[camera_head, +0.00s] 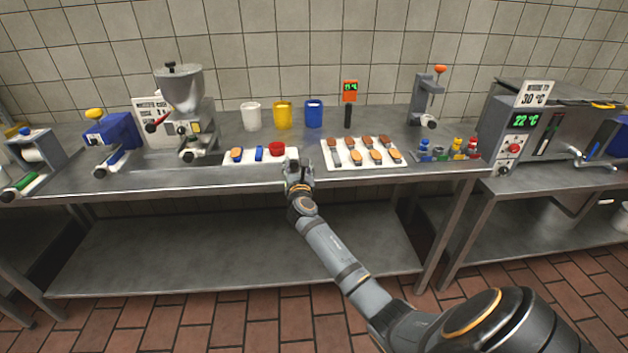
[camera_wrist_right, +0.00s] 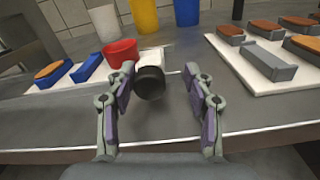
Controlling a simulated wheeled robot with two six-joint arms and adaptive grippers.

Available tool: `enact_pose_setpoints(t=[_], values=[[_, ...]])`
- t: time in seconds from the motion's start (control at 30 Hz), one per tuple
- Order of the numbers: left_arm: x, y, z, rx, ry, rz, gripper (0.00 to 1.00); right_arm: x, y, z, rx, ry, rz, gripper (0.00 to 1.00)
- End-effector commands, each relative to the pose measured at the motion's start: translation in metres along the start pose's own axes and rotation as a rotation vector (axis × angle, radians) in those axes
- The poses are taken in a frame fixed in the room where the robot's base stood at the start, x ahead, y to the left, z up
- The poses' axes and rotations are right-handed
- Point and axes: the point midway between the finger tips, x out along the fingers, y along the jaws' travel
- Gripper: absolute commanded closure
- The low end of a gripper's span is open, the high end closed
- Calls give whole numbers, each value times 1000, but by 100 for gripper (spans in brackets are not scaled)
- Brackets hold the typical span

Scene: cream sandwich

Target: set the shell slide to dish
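My right gripper (camera_head: 299,168) is at the front edge of the main table, by the right end of a small white board (camera_head: 236,162). In the right wrist view its two fingers (camera_wrist_right: 162,85) are apart. A dark round knob (camera_wrist_right: 150,83) on a white block (camera_wrist_right: 151,57) shows between them, closer to the left finger; I cannot tell whether they touch. The board carries an orange-topped blue piece (camera_head: 237,155), a plain blue piece (camera_head: 259,154) and a red cup (camera_head: 277,149). No readable label tells which part is the shell slide. My left gripper is not in view.
White (camera_head: 250,116), yellow (camera_head: 283,115) and blue (camera_head: 314,114) cups stand behind. A white tray (camera_head: 330,160) of several topped pieces lies to the right. A hopper machine (camera_head: 183,110) stands left; small coloured bottles (camera_head: 456,148) stand right.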

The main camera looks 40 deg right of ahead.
Motion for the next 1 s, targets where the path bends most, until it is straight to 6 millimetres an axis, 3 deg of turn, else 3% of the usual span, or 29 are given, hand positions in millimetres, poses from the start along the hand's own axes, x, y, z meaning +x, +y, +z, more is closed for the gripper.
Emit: enact_pose_setpoints(t=[0.1, 0.3, 0.5, 0.77, 0.8, 0.87, 1.0], values=[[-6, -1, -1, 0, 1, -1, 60, -25, 1, -1, -1, 5, 2, 48], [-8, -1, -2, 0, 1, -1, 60, -57, 0, -1, 0, 4, 1, 48], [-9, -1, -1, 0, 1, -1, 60, -72, 0, 0, 0, 3, 0, 48], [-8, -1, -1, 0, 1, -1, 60, -73, 0, -1, 0, 3, 0, 48], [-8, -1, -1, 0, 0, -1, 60, -73, 0, -1, 4, 3, 0, 53], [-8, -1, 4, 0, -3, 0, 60, -79, 0, -1, 56, 5, 1, 61], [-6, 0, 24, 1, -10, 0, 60, -101, 0, -1, 298, 6, 0, 61]])
